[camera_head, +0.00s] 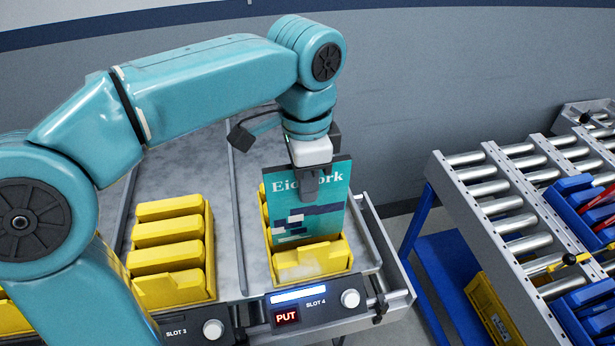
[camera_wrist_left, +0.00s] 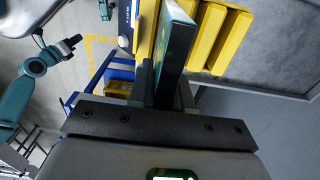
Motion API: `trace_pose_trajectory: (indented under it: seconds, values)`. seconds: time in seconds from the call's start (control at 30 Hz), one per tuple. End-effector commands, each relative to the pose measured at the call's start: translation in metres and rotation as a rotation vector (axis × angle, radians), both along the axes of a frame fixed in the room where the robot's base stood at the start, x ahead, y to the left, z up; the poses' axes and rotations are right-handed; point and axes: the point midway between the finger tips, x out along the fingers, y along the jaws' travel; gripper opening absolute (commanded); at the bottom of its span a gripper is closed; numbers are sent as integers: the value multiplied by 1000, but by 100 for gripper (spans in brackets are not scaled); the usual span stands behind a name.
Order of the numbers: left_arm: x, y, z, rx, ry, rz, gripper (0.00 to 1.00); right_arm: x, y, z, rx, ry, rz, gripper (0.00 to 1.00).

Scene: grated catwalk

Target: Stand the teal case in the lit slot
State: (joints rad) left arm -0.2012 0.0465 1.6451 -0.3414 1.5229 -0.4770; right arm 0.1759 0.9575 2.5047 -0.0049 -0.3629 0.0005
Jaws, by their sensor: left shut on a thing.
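My left gripper (camera_head: 309,188) is shut on the top edge of the teal case (camera_head: 326,216), a flat upright panel with white lettering and dark blocks. The case stands in the yellow slot rack (camera_head: 312,264) behind the Slot 4 panel (camera_head: 315,301), which has a lit white bar and a red PUT sign. Its lower edge is hidden behind the rack's front wall, so I cannot tell if it rests on the bottom. In the left wrist view the case (camera_wrist_left: 176,62) runs beside yellow dividers. My right gripper (camera_wrist_left: 70,44) shows small at the left there.
Another yellow rack (camera_head: 172,250) stands to the left behind the Slot 3 panel (camera_head: 190,333). A roller conveyor (camera_head: 500,205) with blue bins (camera_head: 575,200) is on the right, past a gap. A grey wall is behind.

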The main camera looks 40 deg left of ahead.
Motion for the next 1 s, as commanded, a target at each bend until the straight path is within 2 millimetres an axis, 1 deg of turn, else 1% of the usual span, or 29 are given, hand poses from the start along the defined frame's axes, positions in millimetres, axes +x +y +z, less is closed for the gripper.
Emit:
trace_pose_trajectory:
  seconds: [0.47, 1.0]
  values:
    - [0, 0, -1, 0, 0, 0, 0, 0, 0, -1, 0, 0, 0, 0]
    - [0, 0, -22, 0, 0, 0, 0, 0, 0, -17, 0, 0, 0, 0]
